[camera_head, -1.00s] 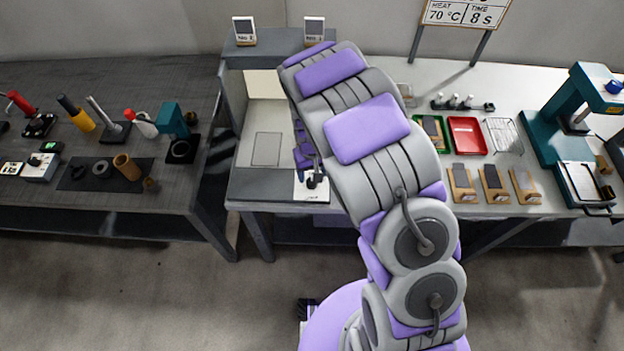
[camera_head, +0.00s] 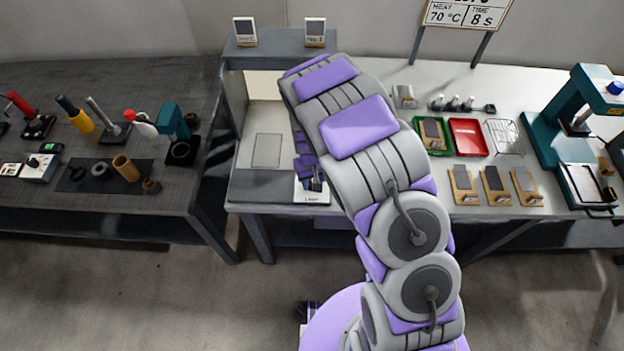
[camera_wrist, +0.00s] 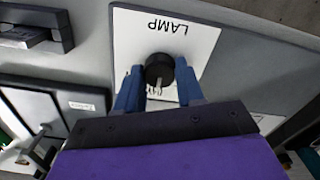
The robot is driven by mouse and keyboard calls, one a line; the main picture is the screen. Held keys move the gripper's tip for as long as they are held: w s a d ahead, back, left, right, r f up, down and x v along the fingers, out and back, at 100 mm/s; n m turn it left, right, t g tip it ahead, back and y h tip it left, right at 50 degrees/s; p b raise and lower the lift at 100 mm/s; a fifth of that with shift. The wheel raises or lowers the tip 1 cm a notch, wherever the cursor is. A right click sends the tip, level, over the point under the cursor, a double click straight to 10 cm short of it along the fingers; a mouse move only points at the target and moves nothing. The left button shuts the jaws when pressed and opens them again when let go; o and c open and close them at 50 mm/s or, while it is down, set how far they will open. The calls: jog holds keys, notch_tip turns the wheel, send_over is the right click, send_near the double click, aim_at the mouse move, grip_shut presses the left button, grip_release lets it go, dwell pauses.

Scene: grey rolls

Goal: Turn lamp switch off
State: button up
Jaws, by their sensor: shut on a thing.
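The lamp switch is a black round knob (camera_wrist: 159,69) on a white plate (camera_wrist: 200,35) marked LAMP, upside down in the wrist view. My gripper (camera_wrist: 158,88) has its two blue fingers on either side of the knob and is shut on it. In the head view the white switch plate (camera_head: 312,196) lies at the front edge of the bench, left of centre. My gripper (camera_head: 310,180) is over it there, and my arm hides part of this area.
A grey shelf frame (camera_head: 270,45) with two small signs stands behind the switch. Green (camera_head: 445,143) and red (camera_head: 467,137) trays, wooden stands and a teal press (camera_head: 575,110) are to the right. A dark bench (camera_head: 100,205) with tools is at the left, across a gap.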

jog(key=c, duration=0.4)
jog(key=shift+c, duration=0.2)
jog(key=shift+n, duration=0.3)
jog(key=n+p, duration=0.2)
jog(key=n, duration=0.3)
jog(key=shift+r, duration=0.1)
jog(key=n+p, duration=0.2)
jog(key=n, duration=0.4)
jog(key=shift+n, duration=0.3)
jog(key=shift+w, duration=0.1)
jog(key=o, duration=1)
jog(key=shift+o, duration=0.2)
